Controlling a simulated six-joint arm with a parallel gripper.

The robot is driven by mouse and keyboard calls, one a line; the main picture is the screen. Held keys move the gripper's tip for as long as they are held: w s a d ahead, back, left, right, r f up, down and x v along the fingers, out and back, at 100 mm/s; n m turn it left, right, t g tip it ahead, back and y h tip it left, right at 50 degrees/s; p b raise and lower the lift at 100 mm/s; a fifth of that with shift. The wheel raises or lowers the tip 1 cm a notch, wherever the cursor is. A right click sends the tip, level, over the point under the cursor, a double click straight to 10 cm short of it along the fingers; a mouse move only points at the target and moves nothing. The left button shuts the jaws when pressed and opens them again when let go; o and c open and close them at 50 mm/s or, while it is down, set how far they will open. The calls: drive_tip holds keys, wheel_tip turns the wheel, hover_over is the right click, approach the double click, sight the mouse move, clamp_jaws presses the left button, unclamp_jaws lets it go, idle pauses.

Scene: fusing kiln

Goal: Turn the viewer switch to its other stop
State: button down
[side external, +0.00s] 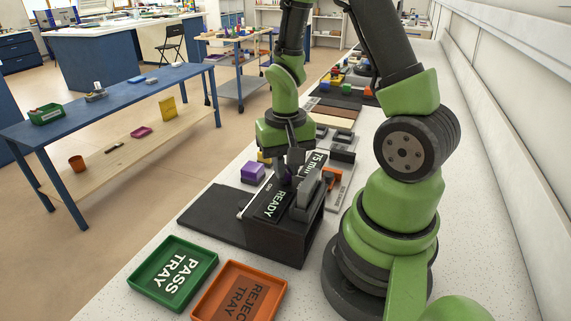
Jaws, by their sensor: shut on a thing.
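The viewer is a black box (276,238) on the pale speckled bench, with a label reading READY on its sloped top and another sign reading "75 mm" behind. My gripper (287,172) points down over the top of the viewer, beside the READY label. Its fingers are closed together on the small switch there. The switch itself is mostly hidden by the fingers, so I cannot tell which stop it is at. A grey upright part (309,181) stands on the viewer just right of my fingers.
A green PASS TRAY (141,279) and an orange REJECT TRAY (236,268) sit at the front of the bench. A flat black plate (208,213) lies left of the viewer. A purple block (252,173) stands behind it. Coloured blocks lie farther back.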

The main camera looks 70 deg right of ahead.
drive_tip(key=n, duration=0.4)
drive_tip(key=shift+n, duration=0.3)
drive_tip(key=n, duration=0.4)
drive_tip(key=shift+n, duration=0.4)
drive_tip(key=c, duration=1.1)
unclamp_jaws()
wheel_tip(320, 180, up, 10)
